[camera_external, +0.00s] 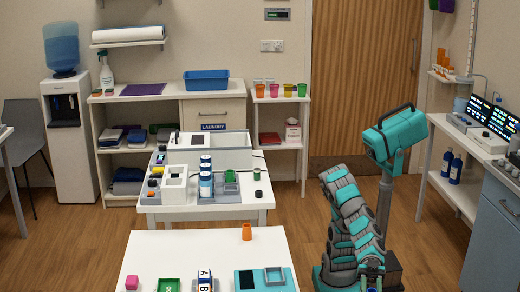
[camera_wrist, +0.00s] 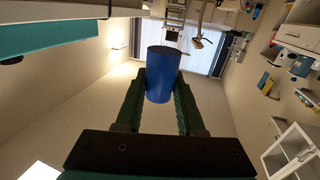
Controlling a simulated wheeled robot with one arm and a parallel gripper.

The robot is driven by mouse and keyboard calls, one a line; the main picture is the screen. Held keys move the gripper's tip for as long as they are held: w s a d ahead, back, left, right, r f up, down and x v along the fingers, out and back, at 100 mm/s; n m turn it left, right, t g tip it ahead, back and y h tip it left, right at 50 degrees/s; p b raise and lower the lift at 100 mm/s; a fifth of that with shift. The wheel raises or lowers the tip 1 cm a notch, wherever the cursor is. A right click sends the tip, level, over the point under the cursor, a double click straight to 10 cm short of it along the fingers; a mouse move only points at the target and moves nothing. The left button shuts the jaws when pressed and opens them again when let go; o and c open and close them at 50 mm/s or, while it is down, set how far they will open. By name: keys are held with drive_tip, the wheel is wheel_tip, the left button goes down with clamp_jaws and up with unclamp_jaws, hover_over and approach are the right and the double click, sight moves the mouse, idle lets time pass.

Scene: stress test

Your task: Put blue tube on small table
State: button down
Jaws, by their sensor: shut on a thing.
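A blue tube (camera_wrist: 161,62) is between the two green fingers of my gripper (camera_wrist: 162,84) in the wrist view. My gripper is shut on it, and the tube is held up in the air with room around it. In the external view my arm is folded at the right, and neither the gripper nor the tube can be made out. A small white table (camera_external: 260,205) stands in the middle of the room, left of my arm. A small narrow stand (camera_external: 288,143) with cups is at the back wall. I cannot tell which one is the task's small table.
A nearer white table (camera_external: 190,250) holds a pink block, an orange cup (camera_external: 247,232), green and teal trays. The middle table carries a white machine (camera_external: 208,152) and blue-white cans (camera_external: 206,185). A counter (camera_external: 491,142) with screens is at right. Wood floor shows between the tables and my arm.

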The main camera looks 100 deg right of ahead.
drive_tip(key=w+d+r+m+t+h+b, duration=0.1)
drive_tip(key=w+d+r+m+t+h, duration=0.2)
drive_tip(key=w, duration=0.4)
drive_tip(key=w+d+r+m+t+h+b, duration=0.1)
drive_tip(key=w+d+r+m+t+h, duration=0.15)
drive_tip(key=w+r+t, duration=0.35)
drive_tip(key=w+d+m+t+h, duration=0.2)
drive_tip(key=w+d+m+h, duration=0.2)
drive_tip(key=d, duration=0.5)
drive_tip(key=w+d+m+t+h+b, duration=0.1)
drive_tip(key=w+d+m+t+h, duration=0.1)
drive_tip(key=w+d+m+h, duration=0.3)
drive_tip(key=w+d+h, duration=0.2)
drive_tip(key=d, duration=0.2)
drive_tip(key=shift+d+r, duration=0.3)
drive_tip(key=shift+r, duration=0.1)
drive_tip(key=shift+f+h+b, duration=0.1)
drive_tip(key=shift+h+b, duration=0.15)
drive_tip(key=shift+b, duration=0.05)
